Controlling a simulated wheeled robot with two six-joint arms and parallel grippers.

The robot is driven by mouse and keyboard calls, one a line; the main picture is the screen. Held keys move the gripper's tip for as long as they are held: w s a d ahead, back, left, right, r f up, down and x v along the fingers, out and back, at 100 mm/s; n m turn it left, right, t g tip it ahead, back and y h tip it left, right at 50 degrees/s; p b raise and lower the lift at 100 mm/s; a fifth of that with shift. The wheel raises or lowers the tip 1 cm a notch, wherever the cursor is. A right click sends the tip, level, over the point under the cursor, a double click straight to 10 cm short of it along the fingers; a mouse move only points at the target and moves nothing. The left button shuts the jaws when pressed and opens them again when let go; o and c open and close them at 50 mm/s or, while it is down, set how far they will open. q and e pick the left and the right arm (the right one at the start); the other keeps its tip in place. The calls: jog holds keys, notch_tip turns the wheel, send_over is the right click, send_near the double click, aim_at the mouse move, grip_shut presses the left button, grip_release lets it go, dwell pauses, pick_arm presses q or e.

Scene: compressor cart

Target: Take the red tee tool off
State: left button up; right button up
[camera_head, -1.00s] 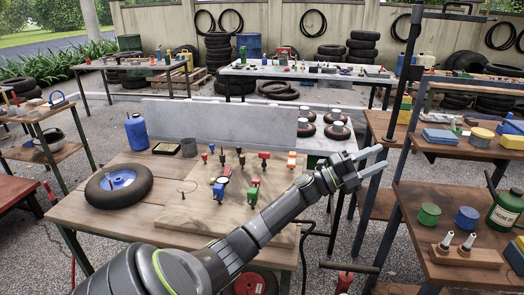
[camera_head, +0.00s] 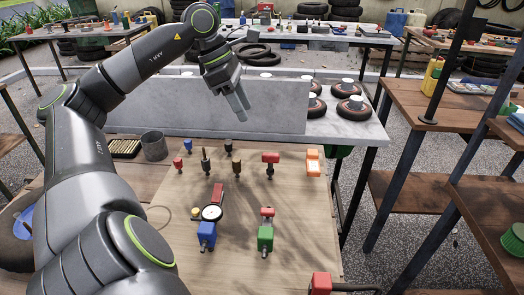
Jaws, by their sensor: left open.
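A red tee-shaped tool (camera_head: 270,158) stands upright on the wooden board (camera_head: 300,225), its wide red head on a dark stem. My left gripper (camera_head: 239,107) is open and empty. It hangs fingers down in front of the grey upright panel, beyond the board and a little left of the red tee, apart from it. My left arm covers the left part of the table. My right gripper is out of view.
Near the tee stand an orange piece (camera_head: 313,162), dark-stemmed tools (camera_head: 236,166), a green block with a red top (camera_head: 265,238) and a gauge on a blue base (camera_head: 207,233). A grey panel (camera_head: 170,107) rises behind the board. A red block (camera_head: 321,283) shows at the front.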

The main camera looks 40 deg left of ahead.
aim_at(268, 154)
pick_arm(q)
jog(key=x, duration=1.1)
jog(key=shift+s+f, duration=0.1)
jog(key=shift+f, duration=0.15)
jog(key=shift+w+p+x, duration=0.1)
jog(key=shift+p+x, duration=0.2)
jog(key=shift+x, duration=1.1)
jog(key=shift+w+p+x, duration=0.15)
jog(key=shift+p+x, duration=0.1)
jog(key=shift+x, duration=1.15)
jog(key=shift+r, duration=0.1)
grip_shut()
